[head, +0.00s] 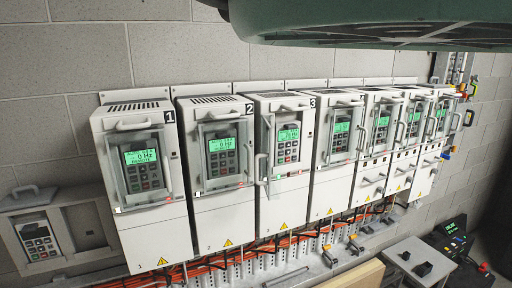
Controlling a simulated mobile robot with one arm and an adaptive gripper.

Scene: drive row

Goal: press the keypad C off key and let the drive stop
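A row of several white drives hangs on the wall, each with a keypad and a lit green display. The drive marked 1 (150,235) has its keypad (141,168) behind a framed clear cover, and its display reads 0 Hz. The drive marked 2 (225,210) also reads 0 Hz on its keypad (222,157). The drive marked 3 (290,205) has its keypad (288,144) showing, and its cover looks swung out to the left. I cannot read a letter C on any keypad, and single keys are too small to tell. My gripper is not in view.
A separate keypad (39,242) sits in a grey wall holder at the lower left. Orange cables (275,246) run below the drives. A small grey table (422,262) with black items stands at the lower right. Handles (131,125) stick out from the drive fronts.

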